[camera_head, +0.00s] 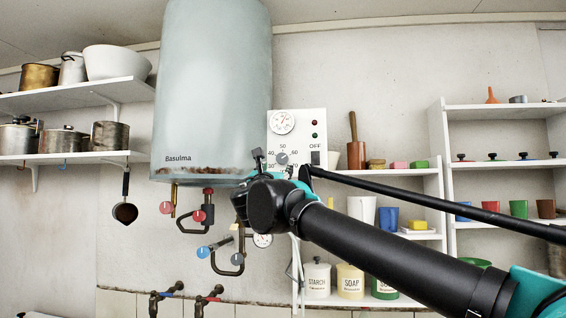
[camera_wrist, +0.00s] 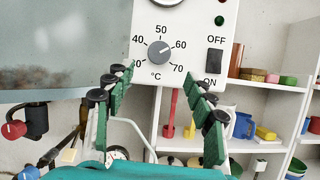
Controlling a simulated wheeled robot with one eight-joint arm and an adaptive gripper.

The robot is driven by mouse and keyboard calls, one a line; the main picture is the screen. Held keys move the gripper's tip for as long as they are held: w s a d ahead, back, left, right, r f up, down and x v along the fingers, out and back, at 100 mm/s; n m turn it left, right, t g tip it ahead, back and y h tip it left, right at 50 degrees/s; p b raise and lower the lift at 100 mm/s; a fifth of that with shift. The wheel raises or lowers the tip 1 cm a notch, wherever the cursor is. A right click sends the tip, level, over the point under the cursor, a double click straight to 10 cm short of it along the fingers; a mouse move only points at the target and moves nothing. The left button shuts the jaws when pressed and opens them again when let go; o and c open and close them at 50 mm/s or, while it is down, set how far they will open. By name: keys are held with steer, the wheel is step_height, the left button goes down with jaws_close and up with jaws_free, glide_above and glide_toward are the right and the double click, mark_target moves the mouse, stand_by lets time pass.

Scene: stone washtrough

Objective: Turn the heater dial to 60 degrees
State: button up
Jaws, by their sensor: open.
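The heater dial (camera_wrist: 158,52) is a round grey knob on a white control panel (camera_wrist: 200,12), with numbers 30 to 70 around it. A pale line on the knob seems to point up and right, toward the 60. The dial (camera_head: 282,158) also shows small in the head view. My gripper (camera_wrist: 160,77) is open and empty. Its two green-padded fingers point at the panel, their tips below the dial to left and right in the wrist view. I see no finger touching the knob.
The pale blue boiler (camera_head: 212,85) hangs left of the panel, with pipes and valve handles (camera_head: 205,215) beneath. An ON/OFF switch (camera_wrist: 214,61) sits right of the dial. Shelves (camera_head: 395,172) with cups and blocks stand to the right.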

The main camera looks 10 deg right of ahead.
mark_target(282, 159)
steer(key=x, duration=0.8)
steer(key=shift+w+d+r, duration=0.15)
steer(key=shift+w+r, duration=0.05)
steer(key=shift+w, duration=0.1)
steer(key=shift+c, duration=0.4)
steer(key=c, duration=1.1)
steer(key=shift+m+h, duration=0.4)
steer(key=shift+m, duration=0.2)
steer(key=o, duration=1.2)
steer(key=v, duration=1.2)
steer(key=shift+s+r, duration=0.1)
steer(key=shift+r, duration=0.05)
